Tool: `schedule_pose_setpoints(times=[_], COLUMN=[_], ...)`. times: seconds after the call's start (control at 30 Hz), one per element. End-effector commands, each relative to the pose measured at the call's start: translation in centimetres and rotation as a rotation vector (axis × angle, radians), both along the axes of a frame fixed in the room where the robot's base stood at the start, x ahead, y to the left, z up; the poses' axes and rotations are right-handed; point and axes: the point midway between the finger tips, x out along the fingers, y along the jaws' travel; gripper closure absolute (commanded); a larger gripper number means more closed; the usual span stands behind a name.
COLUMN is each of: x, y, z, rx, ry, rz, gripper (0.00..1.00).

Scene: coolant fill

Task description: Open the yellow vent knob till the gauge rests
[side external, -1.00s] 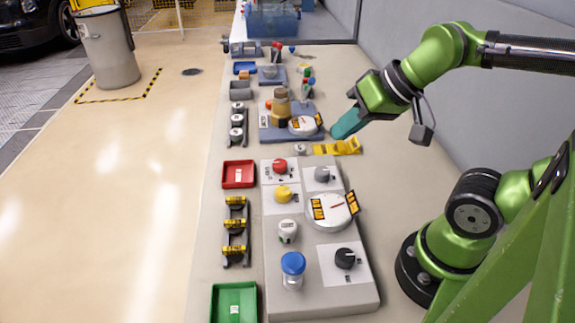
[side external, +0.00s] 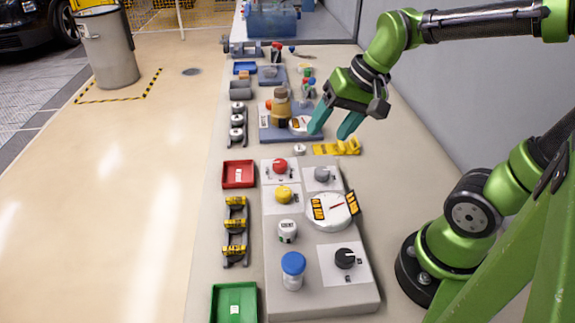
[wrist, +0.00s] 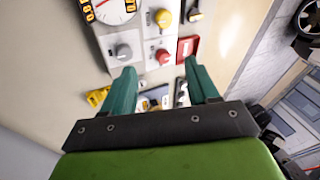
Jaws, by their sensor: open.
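The yellow vent knob (side external: 283,194) sits on a white plate on the grey panel, below the red knob (side external: 280,166). It also shows in the wrist view (wrist: 163,18), near the top. The gauge (side external: 331,210) is a white round dial with a red needle and orange-black markers, right of the yellow knob; part of it shows in the wrist view (wrist: 115,8). My gripper (side external: 330,136) is open and empty, with teal fingers apart. It is above the far end of the panel, away from the yellow knob and touching nothing that I can see.
A grey knob (side external: 323,175), a black knob (side external: 345,258) and a blue-capped bottle (side external: 293,270) stand on the panel. A red tray (side external: 238,174) and a green tray (side external: 234,301) lie to its left. A yellow holder (side external: 338,147) is beyond the panel.

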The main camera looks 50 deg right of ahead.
Motion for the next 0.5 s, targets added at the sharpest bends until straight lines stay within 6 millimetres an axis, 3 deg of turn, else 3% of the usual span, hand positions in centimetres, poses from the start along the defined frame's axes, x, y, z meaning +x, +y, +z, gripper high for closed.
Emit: schedule_pose_setpoints(times=[0.1, 0.3, 0.5], x=[2.8, 6.1, 6.5], y=[-1.3, -2.4, -1.7], z=[-1.3, -2.3, -1.0], rx=[0.142, 0.35, 0.444], ry=[0.194, 0.477, 0.586], rz=[-0.262, -0.723, -0.955], gripper=[0.35, 0.35, 0.35])
